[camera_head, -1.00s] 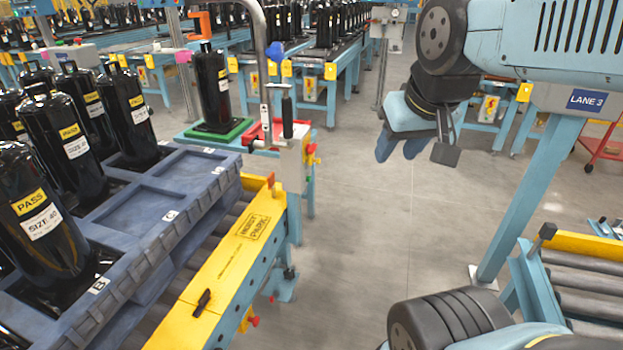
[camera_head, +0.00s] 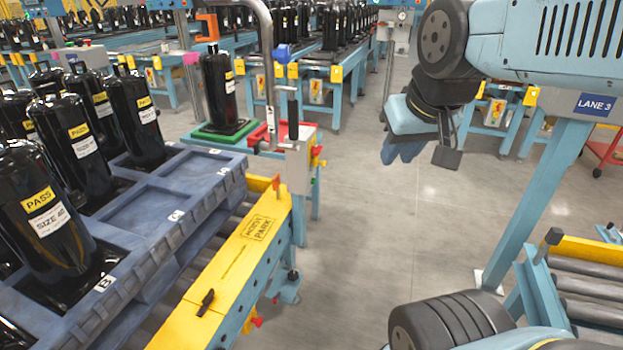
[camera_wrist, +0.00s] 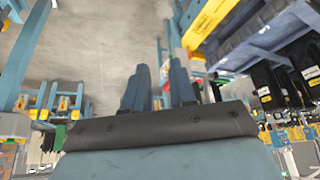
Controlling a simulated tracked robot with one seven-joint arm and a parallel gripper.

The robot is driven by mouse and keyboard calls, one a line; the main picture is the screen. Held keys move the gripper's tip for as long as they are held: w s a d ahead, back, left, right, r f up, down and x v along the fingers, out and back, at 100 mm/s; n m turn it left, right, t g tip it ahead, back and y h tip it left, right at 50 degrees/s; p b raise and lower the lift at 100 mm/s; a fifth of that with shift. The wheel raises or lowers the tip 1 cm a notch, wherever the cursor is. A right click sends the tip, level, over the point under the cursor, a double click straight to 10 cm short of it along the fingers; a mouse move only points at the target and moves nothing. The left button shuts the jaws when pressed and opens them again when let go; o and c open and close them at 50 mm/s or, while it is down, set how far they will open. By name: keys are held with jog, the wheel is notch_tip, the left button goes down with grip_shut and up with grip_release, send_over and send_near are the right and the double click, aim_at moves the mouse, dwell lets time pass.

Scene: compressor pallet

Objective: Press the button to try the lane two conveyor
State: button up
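My gripper (camera_head: 400,150) hangs over open floor right of centre in the head view, with blue fingers pointing down. In the wrist view its fingers (camera_wrist: 160,82) stand apart with a narrow gap and nothing between them. I cannot pick out a button marked for lane two. A white box (camera_head: 300,160) with red and yellow fittings (camera_head: 317,154) on its side stands at the end of the left conveyor (camera_head: 235,265). My gripper is to the right of this box, well apart from it. A small red knob (camera_head: 257,322) sits low on the conveyor's side.
A blue-grey pallet (camera_head: 190,180) with black compressors (camera_head: 75,135) stands on the left conveyor. A compressor on a green base (camera_head: 222,132) is behind it. A blue post with a LANE 3 sign (camera_head: 594,104) and a roller conveyor (camera_head: 590,287) are at right. The floor between is clear.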

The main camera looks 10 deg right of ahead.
grip_shut()
dwell(1.4)
